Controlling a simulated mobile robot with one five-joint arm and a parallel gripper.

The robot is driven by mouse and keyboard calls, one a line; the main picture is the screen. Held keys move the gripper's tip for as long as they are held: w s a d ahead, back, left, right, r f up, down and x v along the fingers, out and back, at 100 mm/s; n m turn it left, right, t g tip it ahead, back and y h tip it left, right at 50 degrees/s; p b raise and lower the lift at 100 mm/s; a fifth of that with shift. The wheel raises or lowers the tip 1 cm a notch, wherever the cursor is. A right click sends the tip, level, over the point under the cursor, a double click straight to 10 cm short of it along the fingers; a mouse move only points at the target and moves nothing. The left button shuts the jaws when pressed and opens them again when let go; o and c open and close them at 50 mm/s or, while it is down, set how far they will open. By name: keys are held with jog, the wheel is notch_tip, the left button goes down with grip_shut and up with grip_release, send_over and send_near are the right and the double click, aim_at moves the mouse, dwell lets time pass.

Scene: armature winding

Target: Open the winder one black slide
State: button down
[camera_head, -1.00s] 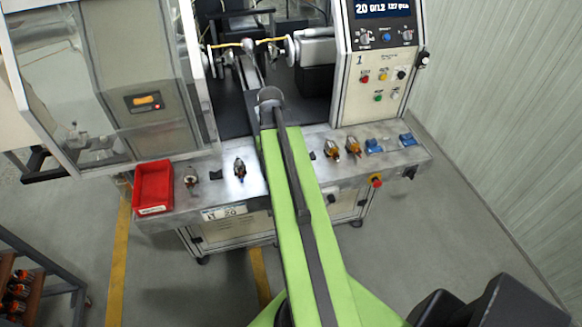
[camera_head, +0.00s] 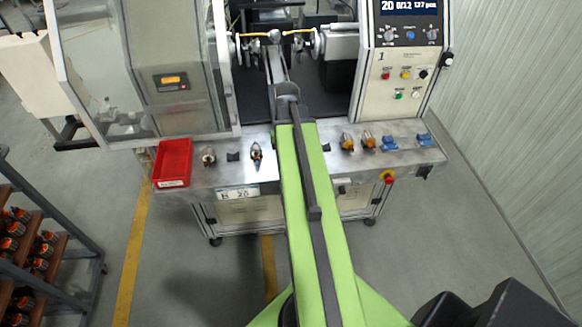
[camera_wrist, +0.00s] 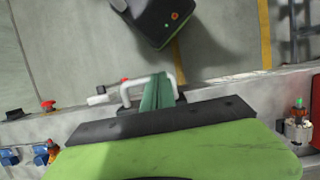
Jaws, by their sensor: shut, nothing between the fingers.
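Winder one stands at the top of the head view, its control panel (camera_head: 405,70) marked 1. My arm reaches over its bench into the dark opening, and my gripper's end shows small there (camera_head: 274,38), near a spindle with yellow wires. In the wrist view my gripper's narrow teal fingers (camera_wrist: 158,92) look closed together with nothing between them. A pale bent bar (camera_wrist: 133,88), like a handle, lies right beside the fingers; I cannot tell if it touches them. The black slide cannot be told apart from the winder's other dark parts, and my arm hides some of the opening.
A metal bench (camera_head: 225,178) carries a red tray (camera_head: 173,163), small armatures and blue blocks (camera_head: 389,143). A red knob (camera_head: 389,178) sits on its front. A clear guard (camera_head: 150,70) stands left, a rack of armatures (camera_head: 60,225) lower left. Floor around is clear.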

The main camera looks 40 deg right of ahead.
jog(key=p+v, duration=0.9)
jog(key=shift+r, duration=0.45)
jog(key=w+a+f+n+t+h+b, duration=0.1)
jog(key=w+a+f+n+b, duration=0.2)
jog(key=w+a+f+b, duration=0.3)
jog(key=w+a+f+n+t+h+b, duration=0.1)
jog(key=w+a+f+n+b, duration=0.3)
jog(key=a+f+b, duration=1.3)
jog(key=w+a+f, duration=0.1)
jog(key=w+a, duration=0.1)
jog(key=a, duration=0.6)
jog(key=shift+t, duration=0.4)
